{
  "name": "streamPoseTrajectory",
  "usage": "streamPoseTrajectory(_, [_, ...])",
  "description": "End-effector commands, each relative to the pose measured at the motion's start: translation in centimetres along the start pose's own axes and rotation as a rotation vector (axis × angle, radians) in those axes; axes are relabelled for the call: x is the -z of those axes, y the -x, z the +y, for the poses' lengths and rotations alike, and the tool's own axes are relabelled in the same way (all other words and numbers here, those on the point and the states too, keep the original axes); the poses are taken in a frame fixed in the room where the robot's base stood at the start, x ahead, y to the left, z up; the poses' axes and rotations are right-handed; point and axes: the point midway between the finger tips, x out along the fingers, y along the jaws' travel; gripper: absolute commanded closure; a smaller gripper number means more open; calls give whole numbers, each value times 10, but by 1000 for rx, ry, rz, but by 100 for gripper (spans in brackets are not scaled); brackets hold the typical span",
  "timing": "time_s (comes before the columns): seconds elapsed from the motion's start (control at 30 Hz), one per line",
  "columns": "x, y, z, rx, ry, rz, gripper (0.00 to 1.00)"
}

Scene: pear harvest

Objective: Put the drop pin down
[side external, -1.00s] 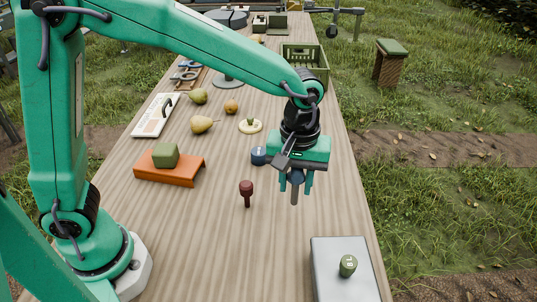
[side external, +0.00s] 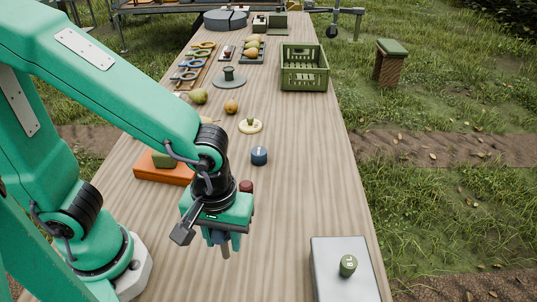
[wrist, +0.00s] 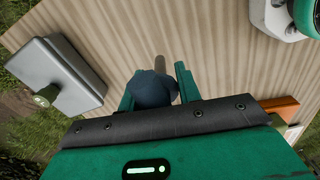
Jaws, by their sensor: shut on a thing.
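My gripper (side external: 223,238) is over the near part of the wooden table, left of the grey box. It is shut on the drop pin, which has a dark blue head and a thin grey-brown shaft pointing down (side external: 226,252). In the wrist view the blue head (wrist: 152,90) sits between the two green fingers. The side view does not clearly show whether the shaft's tip touches the table.
A dark red knob (side external: 246,186) stands just behind my gripper, partly hidden. A blue cylinder (side external: 259,156) is farther back. An orange stand (side external: 160,174) is to the left. A grey box (side external: 332,280) bearing a green knob (side external: 348,265) is at right. Bare table lies between.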

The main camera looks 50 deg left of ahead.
Motion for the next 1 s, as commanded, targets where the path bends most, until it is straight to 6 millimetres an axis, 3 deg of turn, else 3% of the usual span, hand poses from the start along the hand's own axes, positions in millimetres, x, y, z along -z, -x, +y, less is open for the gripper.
streamPoseTrajectory(0.17, [0,-6,0,1,0,0,91])
streamPoseTrajectory(0.5, [0,-39,0,2,0,0,91])
streamPoseTrajectory(1.0, [0,-57,0,4,0,-1,91])
